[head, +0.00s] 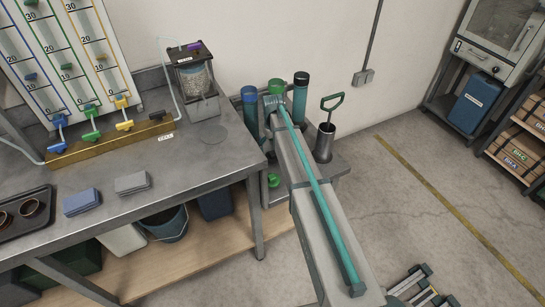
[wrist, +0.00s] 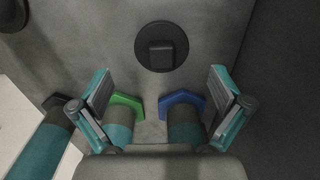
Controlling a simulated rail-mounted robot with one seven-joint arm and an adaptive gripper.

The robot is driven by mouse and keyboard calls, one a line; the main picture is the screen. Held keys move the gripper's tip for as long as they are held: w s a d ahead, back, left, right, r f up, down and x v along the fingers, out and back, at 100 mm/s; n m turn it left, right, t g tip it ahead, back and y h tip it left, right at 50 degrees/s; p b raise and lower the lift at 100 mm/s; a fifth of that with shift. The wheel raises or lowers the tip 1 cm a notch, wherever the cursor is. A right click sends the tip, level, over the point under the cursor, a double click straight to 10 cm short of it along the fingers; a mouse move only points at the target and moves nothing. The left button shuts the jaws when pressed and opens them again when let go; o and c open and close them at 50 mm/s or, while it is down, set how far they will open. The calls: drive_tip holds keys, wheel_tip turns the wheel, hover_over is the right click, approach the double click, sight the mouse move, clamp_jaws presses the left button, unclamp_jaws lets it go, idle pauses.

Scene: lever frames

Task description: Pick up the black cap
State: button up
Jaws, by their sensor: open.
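In the wrist view a round black cap (wrist: 161,46) with a square raised knob lies flat on a grey surface, above the middle of the picture. My gripper (wrist: 160,92) is open, with one teal-faced finger on each side and nothing between the fingertips. The cap lies beyond the fingertips, apart from them. In the head view my gripper (head: 275,103) is at the small stand beside the bench, among the cylinders. I cannot make out the cap there; my arm covers part of the stand.
Teal cylinders stand close to the fingers, with a green hexagonal base (wrist: 125,103), a blue one (wrist: 182,101) and a black one (wrist: 55,101). A green-handled tool stands in a metal canister (head: 324,142). A green knobbed piece (head: 274,180) sits on the stand. The bench (head: 215,165) is left.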

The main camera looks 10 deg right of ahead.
sight(273, 153)
drive_tip(key=shift+s+f+p, duration=0.2)
drive_tip(key=shift+f+p, duration=0.55)
drive_tip(key=shift+f, duration=1.85)
drive_tip(key=shift+c, duration=0.2)
drive_tip(key=c, duration=1.1)
drive_tip(key=shift+c, duration=0.2)
